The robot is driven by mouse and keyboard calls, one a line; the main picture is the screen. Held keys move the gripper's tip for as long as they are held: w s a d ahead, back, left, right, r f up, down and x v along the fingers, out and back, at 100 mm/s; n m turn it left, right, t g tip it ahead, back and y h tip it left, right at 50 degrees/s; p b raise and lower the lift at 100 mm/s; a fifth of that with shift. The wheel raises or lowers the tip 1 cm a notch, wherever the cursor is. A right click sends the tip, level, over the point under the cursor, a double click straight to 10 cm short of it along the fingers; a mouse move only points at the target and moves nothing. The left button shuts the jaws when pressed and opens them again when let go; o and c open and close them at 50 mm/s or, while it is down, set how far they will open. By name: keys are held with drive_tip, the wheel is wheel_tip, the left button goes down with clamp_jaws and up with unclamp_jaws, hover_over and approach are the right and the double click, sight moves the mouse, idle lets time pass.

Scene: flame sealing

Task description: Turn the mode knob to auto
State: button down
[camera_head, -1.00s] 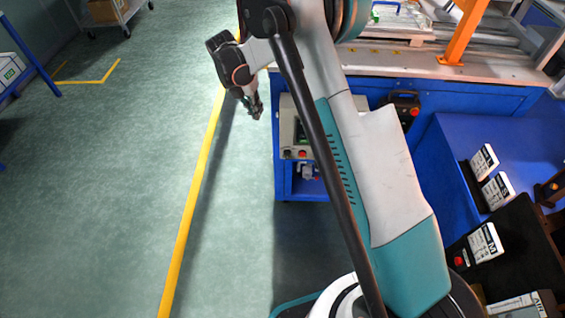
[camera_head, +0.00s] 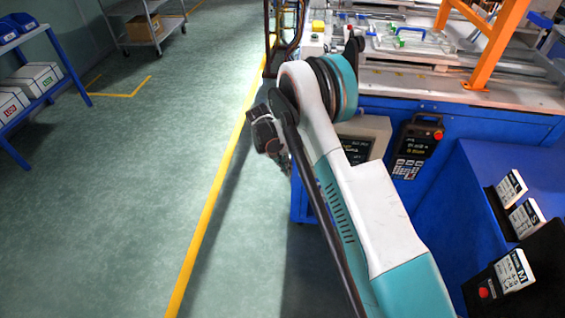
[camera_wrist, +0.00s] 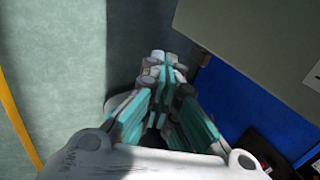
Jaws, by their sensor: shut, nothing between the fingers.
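A beige-grey control box (camera_head: 375,126) with a dark display is on the front of the blue machine in the head view, partly covered by my arm. A flat grey panel (camera_wrist: 270,45), likely its side, fills the upper right of the wrist view. I cannot make out the mode knob in either view. My gripper (camera_head: 286,166) hangs to the left of the box in the head view, apart from it. In the wrist view my gripper (camera_wrist: 166,62) has its fingers together, empty, over the floor beside the blue cabinet side.
A dark handheld pendant (camera_head: 415,145) with a red button hangs on the blue machine front (camera_head: 480,122). A blue surface with labelled cards (camera_head: 525,217) is at the right. Open green floor (camera_head: 120,210) with a yellow line lies to the left.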

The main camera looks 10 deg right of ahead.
sight(306, 173)
drive_tip(key=d, duration=0.1)
drive_tip(key=s+d+f+b, duration=0.1)
drive_tip(key=d, duration=0.2)
drive_tip(key=shift+s+d+f+b, duration=0.15)
drive_tip(key=shift+s+b, duration=0.05)
drive_tip(key=shift+b, duration=0.2)
